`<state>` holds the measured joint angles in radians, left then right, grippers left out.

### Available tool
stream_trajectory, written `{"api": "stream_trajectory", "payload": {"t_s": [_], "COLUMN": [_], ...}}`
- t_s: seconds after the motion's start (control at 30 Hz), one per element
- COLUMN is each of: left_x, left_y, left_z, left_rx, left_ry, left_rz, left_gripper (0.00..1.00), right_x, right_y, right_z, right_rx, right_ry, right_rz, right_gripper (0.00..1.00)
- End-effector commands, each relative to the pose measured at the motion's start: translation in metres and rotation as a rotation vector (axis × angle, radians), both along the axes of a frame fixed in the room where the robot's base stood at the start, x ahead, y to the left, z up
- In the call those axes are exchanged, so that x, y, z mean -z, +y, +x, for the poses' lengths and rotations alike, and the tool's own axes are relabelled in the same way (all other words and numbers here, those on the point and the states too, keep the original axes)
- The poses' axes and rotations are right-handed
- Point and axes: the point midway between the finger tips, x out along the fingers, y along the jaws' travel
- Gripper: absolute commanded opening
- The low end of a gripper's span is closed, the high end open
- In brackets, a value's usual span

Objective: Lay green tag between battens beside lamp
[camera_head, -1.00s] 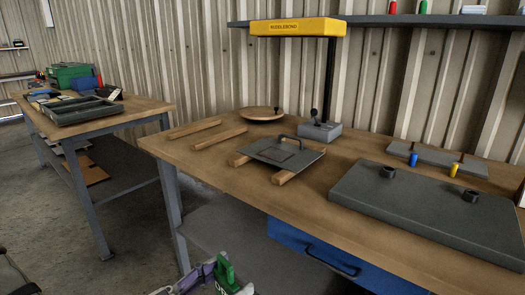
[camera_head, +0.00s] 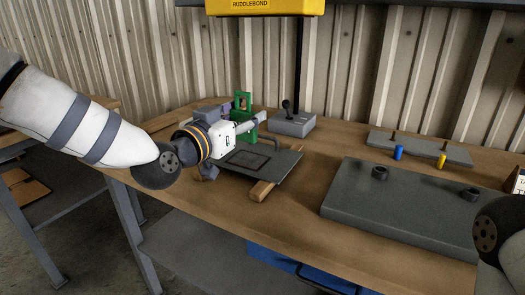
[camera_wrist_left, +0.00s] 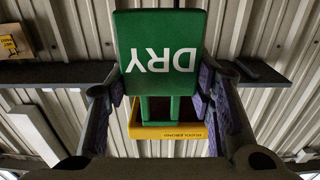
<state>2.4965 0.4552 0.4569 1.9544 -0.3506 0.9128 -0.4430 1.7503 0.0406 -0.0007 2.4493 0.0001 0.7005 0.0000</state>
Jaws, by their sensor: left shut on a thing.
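The green tag (camera_head: 251,131) is in my left gripper (camera_head: 232,121), above the back of the bench by the grey handled plate. In the left wrist view, the tag (camera_wrist_left: 160,48) faces the camera with "DRY" upside down, between the two fingers (camera_wrist_left: 165,95). The yellow-headed lamp (camera_head: 265,6) stands behind and to the right on a black post with a grey base (camera_head: 292,123). One batten (camera_head: 262,190) sticks out from under the grey plate (camera_head: 285,168). The two loose battens are hidden behind my left arm and gripper. My right gripper is out of view.
A large dark grey slab (camera_head: 400,210) with two black rings fills the right of the bench. Behind it lie a grey strip (camera_head: 425,150), a blue peg (camera_head: 398,153) and a yellow peg (camera_head: 441,160). Bare wood lies between plate and slab.

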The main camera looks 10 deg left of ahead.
Motion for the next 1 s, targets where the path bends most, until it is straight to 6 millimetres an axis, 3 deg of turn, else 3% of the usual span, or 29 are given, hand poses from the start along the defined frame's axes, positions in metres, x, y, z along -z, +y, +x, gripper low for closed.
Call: {"api": "stream_trajectory", "payload": {"t_s": [0.07,0.17,0.43,0.6,0.77,1.0], "left_x": [-0.012,-0.009,0.037,0.073,0.082,0.119], "left_y": [-0.003,0.009,0.09,0.116,0.126,0.131], "left_z": [0.004,0.01,0.034,0.041,0.044,0.045], "left_rx": [-0.008,-0.018,-0.021,-0.016,-0.015,-0.013], "left_ry": [0.001,0.008,0.017,0.016,0.01,0.01], "left_rz": [0.001,-0.005,-0.002,-0.002,-0.001,0.001], "left_gripper": [0.25,0.25,0.25,0.25,0.25,0.25], "right_x": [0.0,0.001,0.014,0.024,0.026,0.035], "right_y": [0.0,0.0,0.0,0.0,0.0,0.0], "right_z": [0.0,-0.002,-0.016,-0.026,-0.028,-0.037], "right_rx": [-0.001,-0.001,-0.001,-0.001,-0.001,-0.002], "right_ry": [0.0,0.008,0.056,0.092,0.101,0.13], "right_rz": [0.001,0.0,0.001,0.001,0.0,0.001], "right_gripper": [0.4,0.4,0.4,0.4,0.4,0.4]}}
